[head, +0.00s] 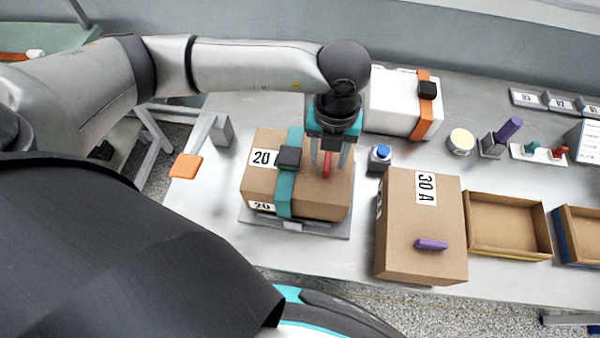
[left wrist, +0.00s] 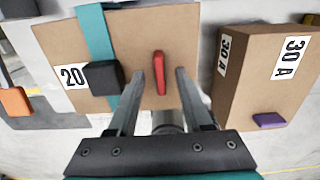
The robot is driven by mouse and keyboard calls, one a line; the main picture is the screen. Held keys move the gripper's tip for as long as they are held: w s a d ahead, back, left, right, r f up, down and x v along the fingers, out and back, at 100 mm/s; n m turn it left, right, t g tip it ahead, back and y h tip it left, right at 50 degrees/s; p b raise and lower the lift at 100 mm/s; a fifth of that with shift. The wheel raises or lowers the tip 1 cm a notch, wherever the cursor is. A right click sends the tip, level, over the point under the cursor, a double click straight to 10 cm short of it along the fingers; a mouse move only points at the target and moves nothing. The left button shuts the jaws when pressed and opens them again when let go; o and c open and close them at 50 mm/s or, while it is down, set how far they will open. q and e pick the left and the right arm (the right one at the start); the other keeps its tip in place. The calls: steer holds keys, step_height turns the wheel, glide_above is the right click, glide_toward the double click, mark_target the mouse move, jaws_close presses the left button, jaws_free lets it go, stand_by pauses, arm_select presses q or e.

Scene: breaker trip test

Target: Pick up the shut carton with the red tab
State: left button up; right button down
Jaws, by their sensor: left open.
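The shut carton (head: 262,190) is brown, marked 20, with a teal strap, a black buckle block and a red tab (head: 327,164) on its top. It stands on a grey plate (head: 330,230) on the table. My left gripper (head: 329,166) is above the carton with its fingers pointing down, open, one finger on each side of the red tab. In the left wrist view the red tab (left wrist: 160,73) stands between the two open fingertips (left wrist: 162,75). I cannot tell how far the tips are from the carton's top. My right gripper is not in view.
A brown carton marked 30 A (head: 405,240) with a purple tab stands close on the right. A white box (head: 392,105) with an orange strap and a blue-topped button (head: 380,155) are behind. Open trays (head: 507,248) lie at the right. An orange pad (head: 185,166) is at the left.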

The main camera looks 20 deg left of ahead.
arm_select(q)
steer(key=shift+f, duration=0.1)
jaws_close()
stand_by(0.3)
steer(key=shift+w, duration=0.1)
stand_by(1.0)
